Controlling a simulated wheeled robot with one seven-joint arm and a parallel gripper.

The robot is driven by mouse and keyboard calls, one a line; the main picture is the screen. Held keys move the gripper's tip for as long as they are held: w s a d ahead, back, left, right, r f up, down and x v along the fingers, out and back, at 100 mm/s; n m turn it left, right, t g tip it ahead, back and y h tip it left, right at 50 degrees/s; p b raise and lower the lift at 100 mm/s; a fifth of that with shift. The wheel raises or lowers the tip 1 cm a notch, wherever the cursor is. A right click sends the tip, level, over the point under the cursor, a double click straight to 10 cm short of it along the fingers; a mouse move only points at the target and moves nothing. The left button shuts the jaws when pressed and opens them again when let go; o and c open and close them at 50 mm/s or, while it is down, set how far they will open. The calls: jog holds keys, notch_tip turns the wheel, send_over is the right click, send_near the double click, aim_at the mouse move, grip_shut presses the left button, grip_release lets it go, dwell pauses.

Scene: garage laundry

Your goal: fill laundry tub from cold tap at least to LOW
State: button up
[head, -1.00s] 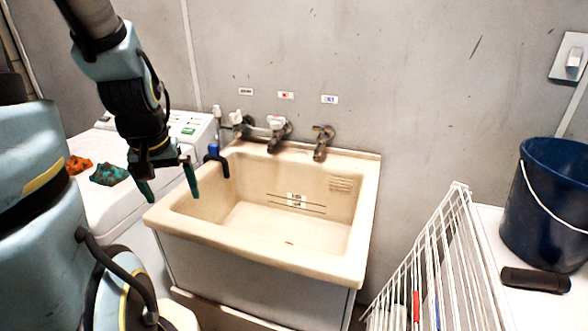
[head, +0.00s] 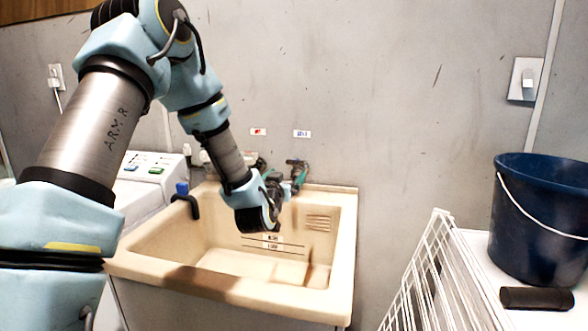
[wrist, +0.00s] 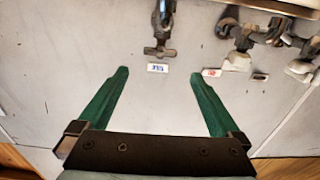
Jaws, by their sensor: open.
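The cream laundry tub (head: 335,235) stands against the grey wall; level lines (head: 272,243) mark its inner back wall. I see no water in it. The metal cold tap (head: 297,162) is on the wall below a blue label (head: 302,133). In the wrist view, the cold tap (wrist: 161,30) appears above the blue label (wrist: 157,68), between the directions of my two fingers. My gripper (wrist: 160,74) is open and empty, with green fingers. In the head view, my gripper (head: 287,180) is over the tub's back, by the cold tap; contact cannot be told.
Another tap (head: 258,164) by the red label (head: 258,132) is partly hidden by my arm. A blue-topped black hose (head: 187,198) sits on the tub's left rim. A white wire rack (head: 425,265) and a blue bucket (head: 540,215) stand at right.

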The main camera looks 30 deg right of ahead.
aim_at(294, 164)
jog(key=p+x, duration=0.3)
jog(key=x, duration=0.5)
jog(key=shift+w+d+r, duration=0.15)
jog(key=shift+w+d, duration=0.05)
jog(key=shift+w, duration=0.05)
jog(key=shift+w+d, duration=0.45)
jog(key=shift+w, duration=0.15)
jog(key=c, duration=1.2)
jog(key=shift+o, duration=0.2)
